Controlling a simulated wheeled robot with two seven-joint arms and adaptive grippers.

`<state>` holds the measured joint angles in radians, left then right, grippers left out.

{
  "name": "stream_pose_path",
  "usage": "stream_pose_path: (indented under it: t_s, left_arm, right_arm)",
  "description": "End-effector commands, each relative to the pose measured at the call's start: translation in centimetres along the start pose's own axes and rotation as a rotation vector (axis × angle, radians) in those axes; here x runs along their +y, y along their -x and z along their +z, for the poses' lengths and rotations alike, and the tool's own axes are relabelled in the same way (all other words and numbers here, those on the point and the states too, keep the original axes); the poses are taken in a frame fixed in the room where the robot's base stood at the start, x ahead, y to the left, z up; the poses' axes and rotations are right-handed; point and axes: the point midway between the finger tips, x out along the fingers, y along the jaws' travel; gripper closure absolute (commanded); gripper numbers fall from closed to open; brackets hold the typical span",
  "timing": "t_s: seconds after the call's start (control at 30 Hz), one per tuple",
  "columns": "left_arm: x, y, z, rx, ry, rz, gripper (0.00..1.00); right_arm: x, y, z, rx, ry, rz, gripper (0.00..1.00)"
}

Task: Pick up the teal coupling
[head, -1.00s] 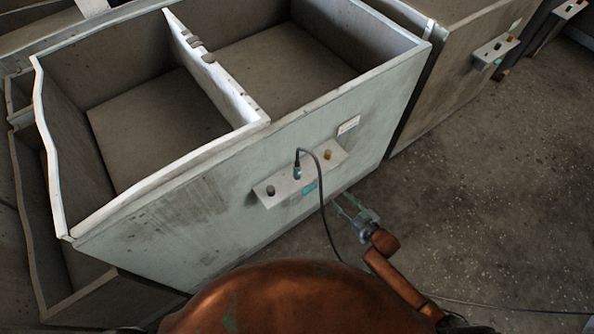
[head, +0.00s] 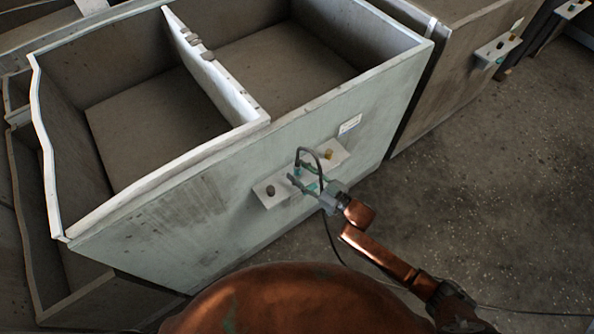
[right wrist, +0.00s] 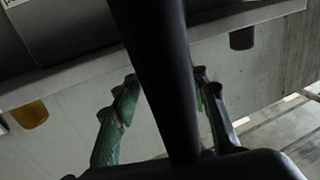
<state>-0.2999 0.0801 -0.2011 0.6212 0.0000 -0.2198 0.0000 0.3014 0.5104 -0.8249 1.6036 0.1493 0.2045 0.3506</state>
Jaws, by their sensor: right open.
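The teal coupling (head: 297,172) sits at the end of a black cable (head: 308,150), on the pale bracket (head: 268,196) on the front of the blower housing. It is small and partly covered by my fingers. My right gripper (head: 300,177) is open at the bracket, its fingers around the coupling area; I cannot tell if they touch it. In the right wrist view the thick black cable (right wrist: 158,60) passes between the two green fingers (right wrist: 165,82) and hides what lies behind it. My left gripper is not in view.
An amber fitting (head: 329,153) and a dark fitting (head: 271,190) stand on the same bracket. The open grey housing (head: 180,225) fills the left. The cable hangs down past my right gripper. A second housing with a similar bracket (head: 497,48) stands at upper right.

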Motion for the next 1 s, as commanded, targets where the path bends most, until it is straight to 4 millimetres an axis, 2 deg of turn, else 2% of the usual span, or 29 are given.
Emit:
stream_pose_path:
  t_s: [0.1, 0.3, 0.9, 1.0]
  left_arm:
    - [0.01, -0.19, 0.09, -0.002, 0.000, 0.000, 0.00]
    - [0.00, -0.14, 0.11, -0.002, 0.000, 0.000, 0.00]
    - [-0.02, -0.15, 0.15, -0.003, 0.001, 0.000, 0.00]
    - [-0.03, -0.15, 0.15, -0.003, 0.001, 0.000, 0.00]
  right_arm:
    - [0.01, -1.09, -0.03, 0.001, 0.001, 0.000, 0.59]
    - [0.02, -1.10, -0.06, 0.000, 0.001, 0.000, 0.59]
    - [0.03, -1.07, -0.03, -0.001, 0.001, 0.000, 1.00]
    - [0.03, -1.06, -0.02, -0.001, 0.001, 0.000, 1.00]
